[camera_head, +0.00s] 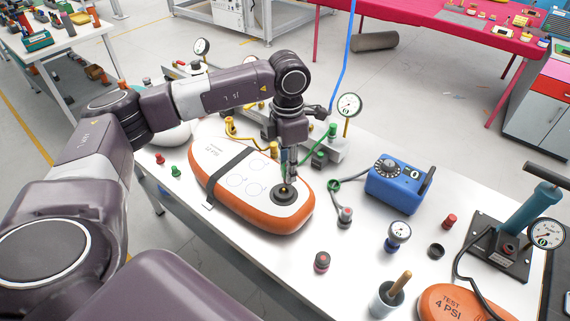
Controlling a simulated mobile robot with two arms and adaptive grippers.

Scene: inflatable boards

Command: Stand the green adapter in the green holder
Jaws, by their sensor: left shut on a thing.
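My left gripper (290,172) points down over the near end of the orange and white inflatable board (225,165). It is shut on a small green piece (284,171), which seems to be the green adapter; the fingers hide most of it. Its lower end is just above or at the board's dark round valve (284,194); I cannot tell if they touch. A small dark block with a green top (319,158), possibly the green holder, stands right of the gripper. Another small green piece (175,171) stands on the table left of the board. My right gripper is not in view.
A blue pump box (398,186) and a gauge (397,236) stand to the right. A metal cup with a wooden handle (388,298), a red-topped cap (322,262) and an orange test board (462,305) are nearer. A hand pump (520,215) stands far right.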

